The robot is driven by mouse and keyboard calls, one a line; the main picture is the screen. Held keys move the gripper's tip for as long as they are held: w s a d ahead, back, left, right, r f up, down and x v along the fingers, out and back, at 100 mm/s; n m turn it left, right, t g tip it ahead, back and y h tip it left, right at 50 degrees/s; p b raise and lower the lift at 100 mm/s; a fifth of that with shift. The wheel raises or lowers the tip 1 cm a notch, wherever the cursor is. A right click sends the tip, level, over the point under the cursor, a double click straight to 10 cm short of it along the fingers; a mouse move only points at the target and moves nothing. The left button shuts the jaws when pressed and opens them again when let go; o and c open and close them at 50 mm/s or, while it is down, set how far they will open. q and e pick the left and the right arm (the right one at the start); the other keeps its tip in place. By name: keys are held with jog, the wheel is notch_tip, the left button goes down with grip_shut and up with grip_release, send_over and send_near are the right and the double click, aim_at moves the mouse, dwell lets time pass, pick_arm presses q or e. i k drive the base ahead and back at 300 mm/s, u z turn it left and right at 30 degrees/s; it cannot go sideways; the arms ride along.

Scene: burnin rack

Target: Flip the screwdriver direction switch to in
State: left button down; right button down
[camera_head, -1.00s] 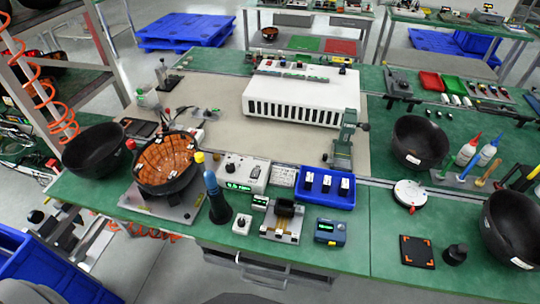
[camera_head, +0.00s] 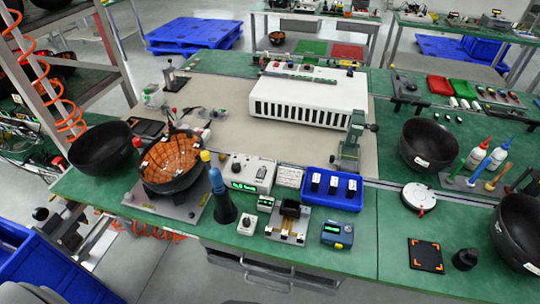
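A dark screwdriver-like tool with a blue upper part (camera_head: 217,184) stands upright in a black conical holder (camera_head: 223,211) near the front of the green bench. Behind it on the right is a white control box (camera_head: 236,164) with a lit green display (camera_head: 244,186). A small white box with a dark knob (camera_head: 248,222) sits in front. I cannot make out a direction switch or its position at this size. Neither of my grippers shows in this view.
A black bowl with an orange lining (camera_head: 170,158) stands left of the tool. A blue tray (camera_head: 345,197), a small fixture (camera_head: 290,222) and a blue meter (camera_head: 338,231) stand right. A large white slotted unit (camera_head: 310,98) is behind. Bare green bench (camera_head: 385,265) lies front right.

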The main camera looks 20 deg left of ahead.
aim_at(262, 171)
jog(key=k, duration=1.25)
jog(key=z, duration=0.75)
jog(key=i, duration=1.8)
jog(key=u, duration=0.85)
